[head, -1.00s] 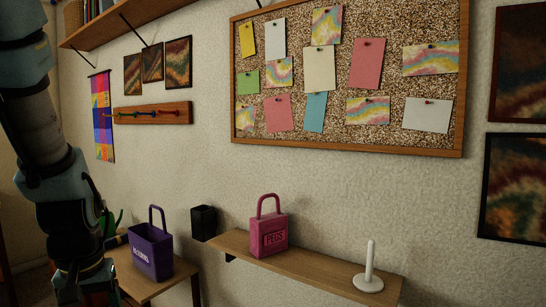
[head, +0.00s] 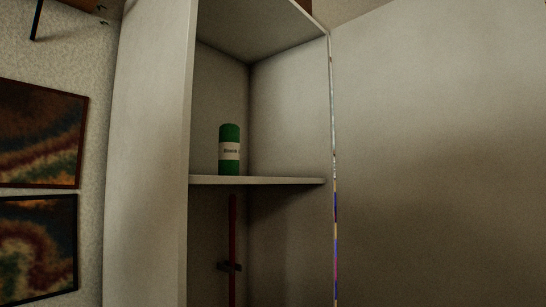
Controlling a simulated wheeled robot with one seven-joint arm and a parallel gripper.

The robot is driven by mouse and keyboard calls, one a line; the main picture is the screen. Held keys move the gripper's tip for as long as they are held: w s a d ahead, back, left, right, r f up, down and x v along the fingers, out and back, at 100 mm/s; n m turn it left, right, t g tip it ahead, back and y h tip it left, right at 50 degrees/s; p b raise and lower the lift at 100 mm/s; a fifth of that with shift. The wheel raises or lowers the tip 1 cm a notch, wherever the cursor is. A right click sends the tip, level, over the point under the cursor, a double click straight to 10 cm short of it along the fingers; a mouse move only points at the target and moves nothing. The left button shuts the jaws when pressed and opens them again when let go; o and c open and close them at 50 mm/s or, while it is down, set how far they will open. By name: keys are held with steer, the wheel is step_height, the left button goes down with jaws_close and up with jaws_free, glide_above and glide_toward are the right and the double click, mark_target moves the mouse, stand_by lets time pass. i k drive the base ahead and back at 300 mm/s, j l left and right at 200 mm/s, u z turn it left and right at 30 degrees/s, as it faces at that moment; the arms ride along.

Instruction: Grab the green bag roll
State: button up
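The green bag roll (head: 230,140) stands upright on a shelf (head: 290,181) inside a tall open cabinet (head: 150,160). It is a green cylinder with a pale label band around its lower half. It stands towards the left of the shelf, and nothing is in front of it in the head view. My gripper and arm are not in view now.
The cabinet's side panel is left of the shelf, and a broad pale panel (head: 430,150) stands to the right. Below the shelf is a red upright pole (head: 232,240) with a dark clip. Framed pictures (head: 40,135) hang on the wall at left.

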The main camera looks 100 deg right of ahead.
mark_target(229, 151)
steer(key=k+l+z, duration=0.6)
steer(key=k+l, duration=0.15)
